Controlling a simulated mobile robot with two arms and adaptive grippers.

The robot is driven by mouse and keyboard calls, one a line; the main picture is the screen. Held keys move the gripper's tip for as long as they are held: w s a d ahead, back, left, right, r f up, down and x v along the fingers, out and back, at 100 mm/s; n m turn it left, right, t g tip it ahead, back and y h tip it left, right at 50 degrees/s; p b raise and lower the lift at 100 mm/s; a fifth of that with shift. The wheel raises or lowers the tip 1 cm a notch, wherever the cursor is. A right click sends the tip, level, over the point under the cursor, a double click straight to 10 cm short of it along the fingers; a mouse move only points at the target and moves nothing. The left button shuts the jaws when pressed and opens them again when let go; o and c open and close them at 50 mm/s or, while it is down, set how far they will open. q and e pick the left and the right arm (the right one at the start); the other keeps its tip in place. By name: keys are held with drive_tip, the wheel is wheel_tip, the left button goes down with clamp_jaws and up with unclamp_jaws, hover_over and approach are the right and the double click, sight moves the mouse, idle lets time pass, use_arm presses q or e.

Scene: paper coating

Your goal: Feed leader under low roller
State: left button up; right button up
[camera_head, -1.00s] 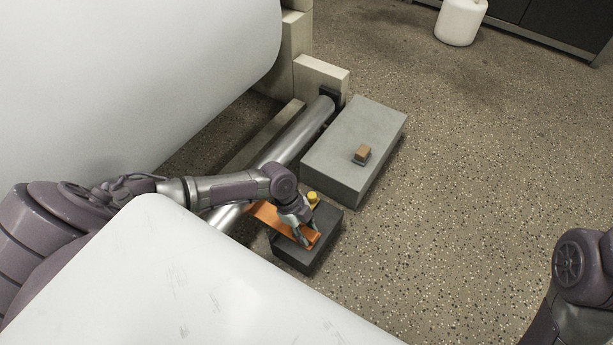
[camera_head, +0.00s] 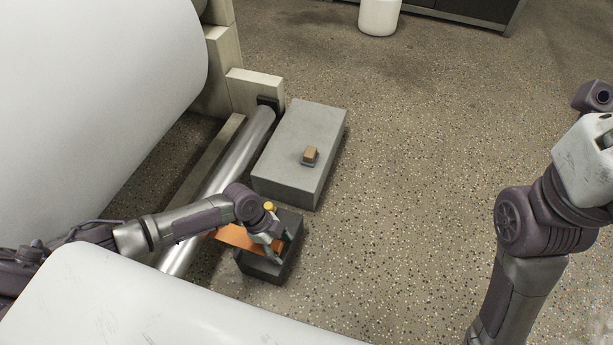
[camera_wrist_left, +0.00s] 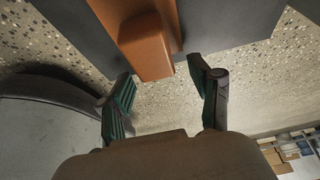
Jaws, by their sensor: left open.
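The orange leader (camera_head: 236,237) lies over a dark grey block, its inner end running towards the low silver roller (camera_head: 219,178). In the left wrist view the leader's thick end bar (camera_wrist_left: 145,46) sits just ahead of my fingers. My left gripper (camera_head: 272,250) is at the leader's outer end above the dark block (camera_head: 262,268). It also shows in the left wrist view (camera_wrist_left: 165,98), with its two green-padded fingers apart and nothing between them. The leader's part at the roller is hidden behind my left arm. My right arm is at the right; its gripper is out of frame.
A light grey block (camera_head: 296,178) with a small brown block (camera_head: 310,154) on it stands beside the roller. A yellow knob (camera_head: 269,206) is near my left gripper. A large white roll (camera_head: 90,100) fills the upper left.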

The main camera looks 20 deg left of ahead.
use_arm(q)
drive_tip(key=d+b, duration=0.3)
drive_tip(key=d, duration=1.4)
drive_tip(key=w+a+r+n+t+p, duration=0.1)
drive_tip(key=w+a+r+n+p, duration=0.2)
drive_tip(key=r, duration=1)
drive_tip(key=w+a+r+n+t+y+p, duration=0.1)
drive_tip(key=a+r+n+p, duration=0.4)
drive_tip(key=r, duration=0.9)
drive_tip(key=shift+w+a+n+t, duration=0.4)
drive_tip(key=shift+w+n+t, duration=0.3)
drive_tip(key=shift+w+n, duration=0.25)
